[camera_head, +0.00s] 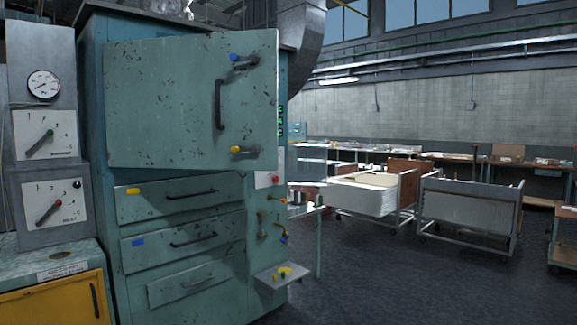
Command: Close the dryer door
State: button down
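The dryer (93,60) is a tall teal cabinet with chipped paint at the left of the head view. Its large upper door (160,100) stands a little ajar, its face angled out from the cabinet front. The door has a dark vertical handle (219,104) near its right side. A blue-tipped latch lever (243,61) and a yellow-tipped latch lever (244,150) sit at its right edge. What is behind the door is hidden. My gripper is not in view.
Drawers (180,198) sit below the door, with a small shelf (280,276) at lower right. A grey dial panel (45,130) and a yellow cabinet (55,302) stand at left. Carts (468,207) and benches are farther right. The dark floor (400,285) in front is clear.

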aim_at(176, 102)
jog(key=u, duration=0.05)
jog(key=i, duration=0.8)
jog(key=u, duration=1.15)
jog(key=i, duration=0.65)
jog(key=u, duration=0.7)
